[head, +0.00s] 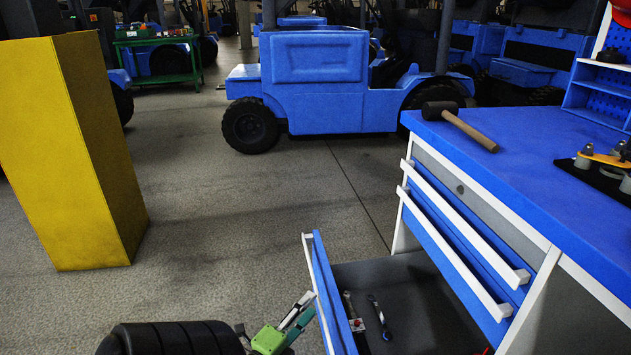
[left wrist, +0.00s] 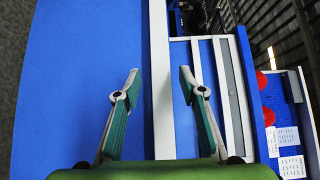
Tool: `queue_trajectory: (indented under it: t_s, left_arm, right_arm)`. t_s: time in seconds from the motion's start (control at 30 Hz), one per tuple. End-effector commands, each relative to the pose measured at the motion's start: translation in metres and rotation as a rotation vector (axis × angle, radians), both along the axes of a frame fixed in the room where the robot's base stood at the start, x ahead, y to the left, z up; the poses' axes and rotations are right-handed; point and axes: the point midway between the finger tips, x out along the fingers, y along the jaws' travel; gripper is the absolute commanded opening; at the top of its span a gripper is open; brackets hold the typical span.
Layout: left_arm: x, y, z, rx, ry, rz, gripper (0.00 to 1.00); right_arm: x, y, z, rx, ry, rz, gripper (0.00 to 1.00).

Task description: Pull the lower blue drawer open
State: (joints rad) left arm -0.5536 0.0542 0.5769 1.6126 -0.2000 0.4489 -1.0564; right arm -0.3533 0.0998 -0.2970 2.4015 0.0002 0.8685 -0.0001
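The lower blue drawer (head: 322,285) stands pulled out from the blue workbench. Its white handle (head: 314,270) runs along the top of its front. My left gripper (head: 300,311) is at the outer side of this front, close to the handle. In the left wrist view my left gripper (left wrist: 158,78) is open, with one finger on each side of the white handle (left wrist: 159,100). No finger appears pressed on it, though contact is hard to judge. My right gripper is not in view.
Small tools (head: 378,318) lie inside the open drawer. Two blue drawers (head: 455,245) above are shut. A mallet (head: 458,124) lies on the blue worktop (head: 540,150). A yellow pillar (head: 75,150) stands at left; a blue vehicle (head: 315,85) is behind. Floor between is clear.

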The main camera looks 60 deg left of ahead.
Motion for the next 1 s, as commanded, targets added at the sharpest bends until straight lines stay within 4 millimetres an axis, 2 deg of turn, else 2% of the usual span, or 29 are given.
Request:
queue_trajectory:
  t_s: [0.1,0.33,0.5,1.0]
  left_arm:
    - [-0.026,-0.01,-0.001,0.0,0.003,0.002,0.38]
    - [-0.058,-0.024,0.0,0.001,0.001,0.001,0.38]
    - [-0.065,-0.027,0.0,0.001,0.0,0.0,0.38]
    - [-0.065,-0.027,0.0,0.001,-0.001,0.0,0.38]
  right_arm:
    - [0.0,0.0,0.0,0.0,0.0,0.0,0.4]
    - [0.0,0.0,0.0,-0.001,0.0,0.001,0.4]
    - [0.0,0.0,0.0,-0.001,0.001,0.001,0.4]
    - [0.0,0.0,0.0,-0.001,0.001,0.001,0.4]
